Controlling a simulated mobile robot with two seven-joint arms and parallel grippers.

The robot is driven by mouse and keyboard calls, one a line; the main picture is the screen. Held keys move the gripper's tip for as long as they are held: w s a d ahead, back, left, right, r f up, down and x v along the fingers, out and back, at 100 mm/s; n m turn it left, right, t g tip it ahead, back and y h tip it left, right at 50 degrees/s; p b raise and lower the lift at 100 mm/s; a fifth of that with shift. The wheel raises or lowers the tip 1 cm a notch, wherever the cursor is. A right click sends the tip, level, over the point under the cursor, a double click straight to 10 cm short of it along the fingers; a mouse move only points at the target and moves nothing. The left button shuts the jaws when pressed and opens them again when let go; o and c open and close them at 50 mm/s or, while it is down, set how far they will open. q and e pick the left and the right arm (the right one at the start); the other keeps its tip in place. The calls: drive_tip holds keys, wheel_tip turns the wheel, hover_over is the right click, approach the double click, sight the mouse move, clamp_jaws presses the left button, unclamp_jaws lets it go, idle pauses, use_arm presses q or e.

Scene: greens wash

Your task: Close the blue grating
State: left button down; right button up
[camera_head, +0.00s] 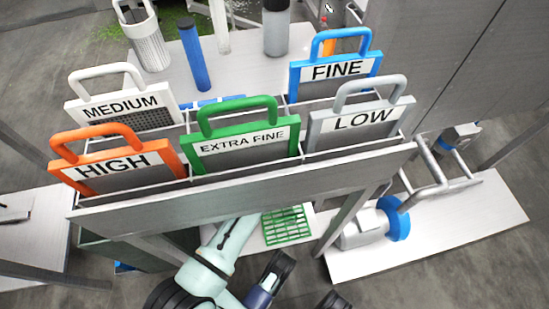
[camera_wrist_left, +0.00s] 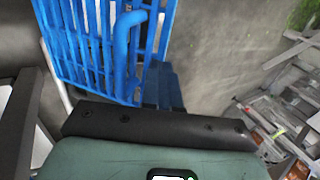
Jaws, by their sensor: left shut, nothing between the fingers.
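The blue grating (camera_wrist_left: 85,45) fills the upper left of the left wrist view. It is a panel of blue bars with a thick blue handle (camera_wrist_left: 122,55) along its right side. My left gripper (camera_wrist_left: 162,75) is shut and empty, just right of the grating's lower edge; I cannot tell whether they touch. In the head view a pale green arm of mine reaches under the sign rack, and its gripper is hidden. A small blue patch (camera_head: 124,267) shows low at the left there; I cannot tell whether it is the grating.
A metal rack (camera_head: 240,190) with labelled screens, HIGH (camera_head: 115,168), MEDIUM, EXTRA FINE, FINE and LOW, stands above my arm. A green grating (camera_head: 287,225) lies beneath it. A blue-ended machine (camera_head: 370,225) sits on the white surface at right. Grey floor is open beside the blue grating.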

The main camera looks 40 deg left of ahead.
use_arm(q)
drive_tip(key=shift+w+a+f, duration=0.75)
drive_tip(key=shift+a+f, duration=0.2)
drive_tip(key=shift+f, duration=0.05)
idle(0.3)
